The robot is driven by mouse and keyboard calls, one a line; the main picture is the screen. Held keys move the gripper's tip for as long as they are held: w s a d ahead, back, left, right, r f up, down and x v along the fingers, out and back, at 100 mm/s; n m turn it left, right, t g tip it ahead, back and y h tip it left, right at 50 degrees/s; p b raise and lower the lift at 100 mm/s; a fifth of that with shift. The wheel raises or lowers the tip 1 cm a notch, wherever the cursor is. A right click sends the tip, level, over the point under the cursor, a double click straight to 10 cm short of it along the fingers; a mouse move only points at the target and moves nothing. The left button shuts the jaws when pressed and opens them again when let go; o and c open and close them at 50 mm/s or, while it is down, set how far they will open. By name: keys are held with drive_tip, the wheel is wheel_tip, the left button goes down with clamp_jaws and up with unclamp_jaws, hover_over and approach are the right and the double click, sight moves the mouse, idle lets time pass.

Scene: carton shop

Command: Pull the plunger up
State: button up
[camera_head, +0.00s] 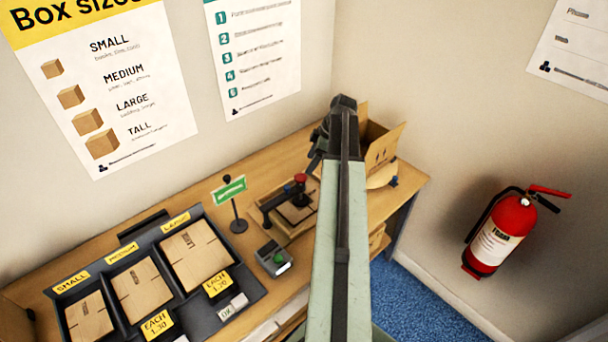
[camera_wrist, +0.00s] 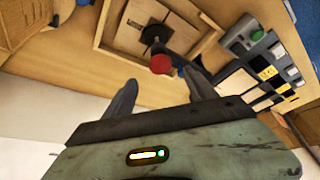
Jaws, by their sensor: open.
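The plunger has a red knob (camera_head: 300,178) on a dark stem. It stands at a wooden tray (camera_head: 276,235) holding a flat brown carton piece, with a black arm beside it. In the wrist view the red knob (camera_wrist: 161,64) shows just beyond the fingertips, roughly centred between them. The dark stem and base lie behind it over the carton piece. My gripper (camera_wrist: 160,80) is open, with nothing between its fingers. I cannot tell the exact gap to the knob. In the head view my arm hides most of the gripper.
A dark rack (camera_head: 190,317) of flat cartons fills the left of the desk. An open box (camera_head: 384,145) stands at the back right. A fire extinguisher (camera_head: 500,235) hangs on the wall.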

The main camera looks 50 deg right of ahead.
sight(301, 177)
drive_tip(key=b+x, duration=0.7)
drive_tip(key=x, duration=0.1)
drive_tip(key=shift+r, duration=0.1)
clamp_jaws()
drive_tip(key=shift+r, duration=0.1)
